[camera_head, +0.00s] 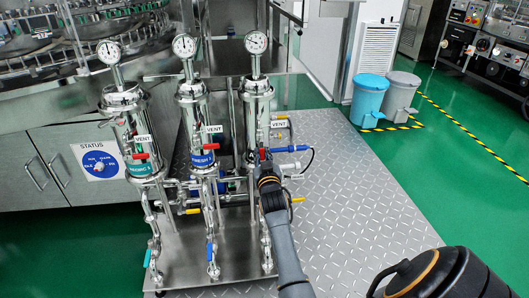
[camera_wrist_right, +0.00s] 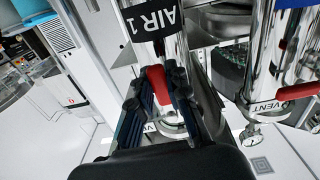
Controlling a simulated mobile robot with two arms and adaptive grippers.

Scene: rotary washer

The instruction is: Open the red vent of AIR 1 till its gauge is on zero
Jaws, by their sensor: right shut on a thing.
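The AIR 1 column is the rightmost of three steel filter columns (camera_head: 257,98), with a round dial gauge (camera_head: 256,42) on top. Its needle is too small to read surely. My right gripper (camera_head: 263,160) is at this column, and a bit of red shows at its tips. In the right wrist view the black AIR 1 label (camera_wrist_right: 150,18) is upside down. The red vent handle (camera_wrist_right: 158,85) lies between the fingers of my right gripper (camera_wrist_right: 160,97), which are shut on it. A VENT tag (camera_wrist_right: 149,127) is partly hidden behind a finger. My left gripper is not in view.
Two similar columns with gauges and red vent handles stand to the left: the middle one (camera_head: 193,115) and the left one (camera_head: 127,115). A blue-handled valve (camera_head: 291,149) and hose are just right of my gripper. The plate floor (camera_head: 355,200) on the right is clear.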

